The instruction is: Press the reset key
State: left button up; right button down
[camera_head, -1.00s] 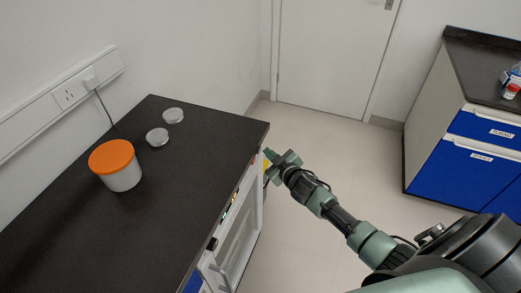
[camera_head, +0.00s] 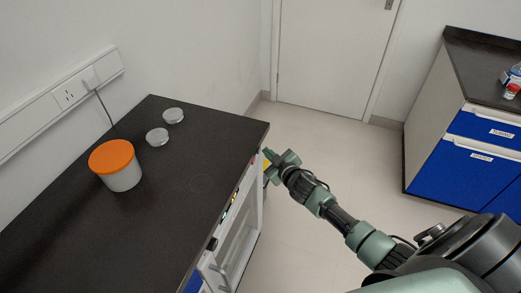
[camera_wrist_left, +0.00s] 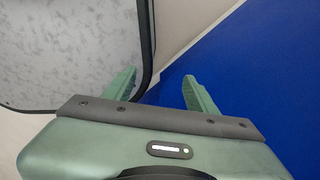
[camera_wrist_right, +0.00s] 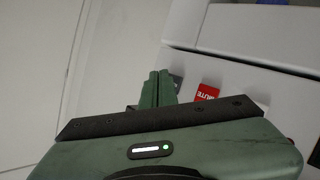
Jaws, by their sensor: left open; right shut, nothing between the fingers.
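The white machine (camera_head: 246,200) stands under the black worktop, with small lit indicators (camera_head: 230,203) along its upper front. My right gripper (camera_head: 267,157) is at the far end of that front, close to it, with its fingers shut and empty. In the right wrist view, the shut fingers (camera_wrist_right: 159,80) point at the white panel (camera_wrist_right: 225,58), beside a red key marked MUTE (camera_wrist_right: 206,92). I cannot make out a reset key; the fingers may hide part of the panel. My left gripper (camera_wrist_left: 158,82) is open and empty, seen only in its wrist view.
A dark-framed grey panel (camera_wrist_left: 70,50) and a blue surface (camera_wrist_left: 255,85) lie before the left gripper. Floor (camera_head: 335,160) is open to the right.

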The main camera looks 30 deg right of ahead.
jog(key=shift+w+a, duration=0.2)
jog(key=shift+s+d, duration=0.1)
jog(key=shift+d, duration=0.05)
jog(key=shift+s+d+r, duration=0.1)
jog(key=shift+s+d, duration=0.05)
jog(key=shift+s, duration=0.05)
dwell(0.4)
jog(key=s+d+p, duration=0.2)
jog(key=s+d, duration=0.2)
jog(key=shift+s, duration=0.3)
dwell(0.8)
